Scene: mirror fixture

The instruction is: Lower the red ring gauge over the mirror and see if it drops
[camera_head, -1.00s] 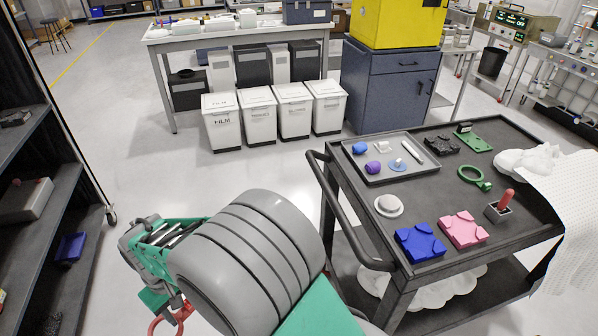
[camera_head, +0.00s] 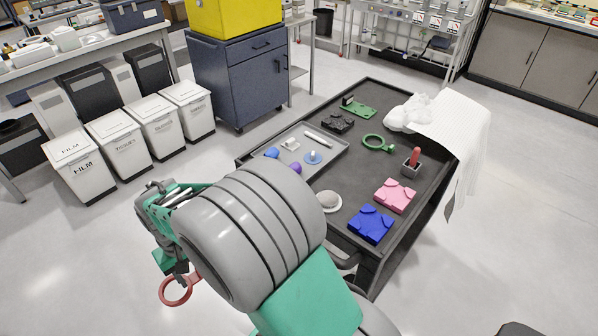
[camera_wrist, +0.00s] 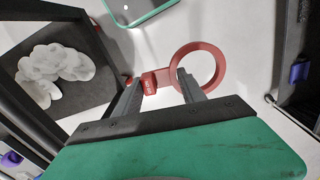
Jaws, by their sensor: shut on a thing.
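My gripper (camera_wrist: 159,80) is shut on the red ring gauge (camera_wrist: 152,83), with the block of its handle between the fingertips and the open ring sticking out to the right in the wrist view. In the head view the ring (camera_head: 164,294) hangs below my gripper (camera_head: 181,275), over the bare floor and left of the black cart (camera_head: 345,178). A round grey disc with a pale rim (camera_head: 329,201) lies on the cart near its front-left edge; it may be the mirror, but I cannot tell for sure.
The cart also bears a blue block (camera_head: 371,224), a pink block (camera_head: 395,195), a green ring (camera_head: 378,142), a red-handled piece in a holder (camera_head: 413,160), a grey tray (camera_head: 335,145) of small parts and white cloth (camera_head: 408,113). White bins (camera_head: 80,165) stand left. Floor between is clear.

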